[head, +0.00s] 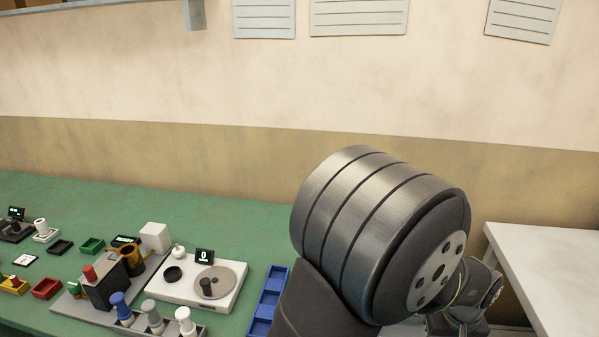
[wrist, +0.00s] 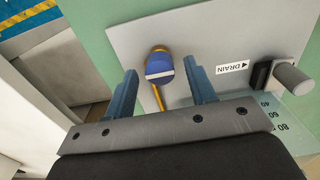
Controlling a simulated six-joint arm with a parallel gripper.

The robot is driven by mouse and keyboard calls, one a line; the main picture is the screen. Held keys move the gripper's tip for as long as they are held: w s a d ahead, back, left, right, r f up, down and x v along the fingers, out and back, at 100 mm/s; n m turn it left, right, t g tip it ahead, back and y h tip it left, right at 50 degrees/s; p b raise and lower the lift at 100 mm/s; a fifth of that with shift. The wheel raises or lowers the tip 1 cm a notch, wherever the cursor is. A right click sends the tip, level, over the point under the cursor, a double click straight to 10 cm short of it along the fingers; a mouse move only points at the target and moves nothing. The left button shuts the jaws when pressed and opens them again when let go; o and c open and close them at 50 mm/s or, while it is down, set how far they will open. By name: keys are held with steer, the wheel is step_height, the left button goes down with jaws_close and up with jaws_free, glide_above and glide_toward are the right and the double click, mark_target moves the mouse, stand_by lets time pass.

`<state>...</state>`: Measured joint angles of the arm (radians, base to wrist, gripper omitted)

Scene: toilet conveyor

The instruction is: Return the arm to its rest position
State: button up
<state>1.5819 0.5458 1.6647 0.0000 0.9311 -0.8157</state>
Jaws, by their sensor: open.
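My gripper (wrist: 160,66) shows in the wrist view with its two blue-grey fingers spread apart. No object is held between them. A blue knob with a white band (wrist: 159,66) on a brass stem appears between the fingers in the picture, on a grey panel (wrist: 205,35). I cannot tell how far it lies beyond the fingertips. In the head view my own arm fills the lower right, and the gripper does not show there.
A clear scaled container (wrist: 275,108) is below. On the green bench (head: 190,200) stand a white scale (head: 205,290), blue tray (head: 267,300) and small bins. A white table (head: 550,260) is right.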

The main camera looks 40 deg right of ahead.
steer(key=shift+n, duration=0.9)
steer(key=m, duration=1)
stand_by(0.4)
stand_by(0.4)
